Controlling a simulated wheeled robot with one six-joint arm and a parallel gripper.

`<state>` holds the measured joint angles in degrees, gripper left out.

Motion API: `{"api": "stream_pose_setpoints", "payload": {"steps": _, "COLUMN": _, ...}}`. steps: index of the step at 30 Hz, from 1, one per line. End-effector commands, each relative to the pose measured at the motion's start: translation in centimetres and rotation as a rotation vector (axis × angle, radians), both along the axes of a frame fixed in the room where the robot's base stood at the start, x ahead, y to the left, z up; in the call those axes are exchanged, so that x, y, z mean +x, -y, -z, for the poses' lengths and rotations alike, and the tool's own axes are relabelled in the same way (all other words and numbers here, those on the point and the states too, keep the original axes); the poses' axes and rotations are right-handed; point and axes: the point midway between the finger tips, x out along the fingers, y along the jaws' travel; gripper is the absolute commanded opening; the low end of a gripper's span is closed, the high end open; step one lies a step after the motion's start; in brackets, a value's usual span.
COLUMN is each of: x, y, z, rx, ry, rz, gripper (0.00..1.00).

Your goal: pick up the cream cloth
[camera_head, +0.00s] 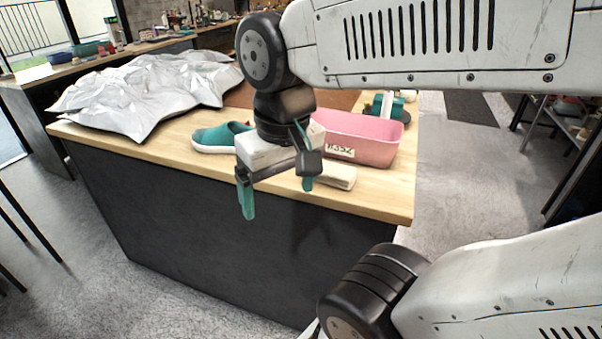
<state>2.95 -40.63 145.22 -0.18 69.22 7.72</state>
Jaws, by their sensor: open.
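The cream cloth (340,177) is a small folded pad on the wooden worktop near its front edge, just in front of the pink bin. My gripper (278,200) points down with its two teal-tipped fingers spread apart and nothing between them. In the picture it stands to the left of the cloth, and its right fingertip overlaps the cloth's left end. I cannot tell whether that finger touches the cloth. The left end of the cloth is partly hidden by the gripper.
The pink bin (368,140) with a label stands right behind the cloth. A teal shoe (213,138) lies to the left, partly hidden by my gripper.

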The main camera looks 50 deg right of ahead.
Motion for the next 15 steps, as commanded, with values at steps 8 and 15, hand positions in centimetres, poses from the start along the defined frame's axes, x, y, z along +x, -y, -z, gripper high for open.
{"api": "stream_pose_setpoints", "payload": {"steps": 8, "x": 7.8, "y": 8.8, "z": 1.1, "rx": 0.071, "ry": -0.036, "rz": 1.029, "gripper": 0.87}}
{"api": "stream_pose_setpoints", "payload": {"steps": 15, "x": 11.5, "y": 20.5, "z": 5.0, "rx": 0.12, "ry": -0.039, "rz": 1.988, "gripper": 0.87}}
